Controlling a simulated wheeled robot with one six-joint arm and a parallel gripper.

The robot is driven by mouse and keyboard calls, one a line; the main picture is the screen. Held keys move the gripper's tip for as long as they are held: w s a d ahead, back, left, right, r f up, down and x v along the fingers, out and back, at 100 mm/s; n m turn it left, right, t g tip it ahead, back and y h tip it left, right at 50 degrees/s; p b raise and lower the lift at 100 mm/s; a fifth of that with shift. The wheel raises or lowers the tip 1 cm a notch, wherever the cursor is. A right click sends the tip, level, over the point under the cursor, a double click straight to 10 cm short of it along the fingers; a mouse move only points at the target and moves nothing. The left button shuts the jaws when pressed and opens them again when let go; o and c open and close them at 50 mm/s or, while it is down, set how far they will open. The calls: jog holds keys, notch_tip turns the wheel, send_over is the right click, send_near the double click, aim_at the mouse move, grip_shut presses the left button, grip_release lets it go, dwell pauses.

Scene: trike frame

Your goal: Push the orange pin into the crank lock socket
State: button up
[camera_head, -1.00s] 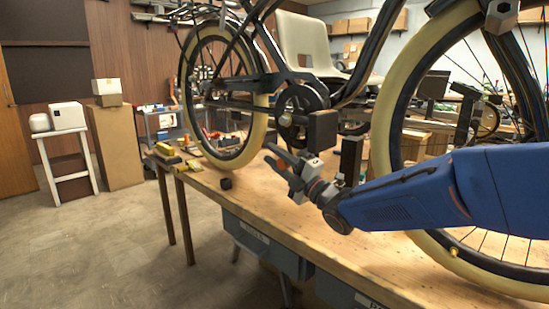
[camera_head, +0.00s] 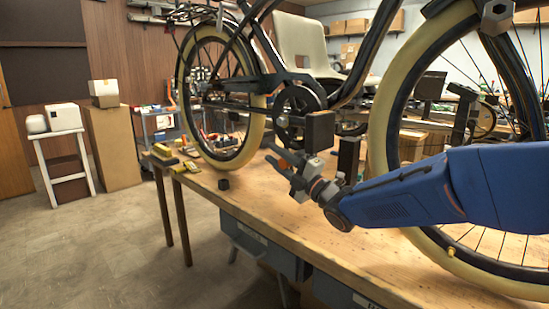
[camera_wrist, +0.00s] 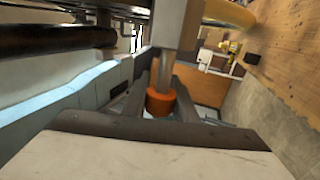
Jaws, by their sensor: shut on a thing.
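In the wrist view, the orange pin (camera_wrist: 160,103) sits between the two dark fingers of my gripper (camera_wrist: 168,95), which is shut on it. A grey shaft runs on ahead from the orange part. A grey rectangular post (camera_wrist: 175,24) stands just beyond the pin; I cannot tell whether they touch. In the head view, my gripper (camera_head: 279,160) is near the crank, left of and below a dark block (camera_head: 320,130) beside the chainring. I cannot make out the socket opening in either view.
The trike frame's wheels (camera_head: 262,128) and tubes stand above the wooden workbench (camera_head: 262,205). A small black block (camera_head: 223,184) lies near the bench's front edge. A dark upright post (camera_head: 348,158) stands behind my wrist. Yellow items (camera_head: 163,152) lie at the bench's left end.

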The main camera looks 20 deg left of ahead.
jog(key=shift+w+d, duration=0.3)
jog(key=shift+w, duration=0.4)
jog(key=shift+w+d, duration=0.25)
jog(key=shift+w, duration=0.4)
jog(key=o, duration=1.1)
jog(key=shift+v, duration=3.8)
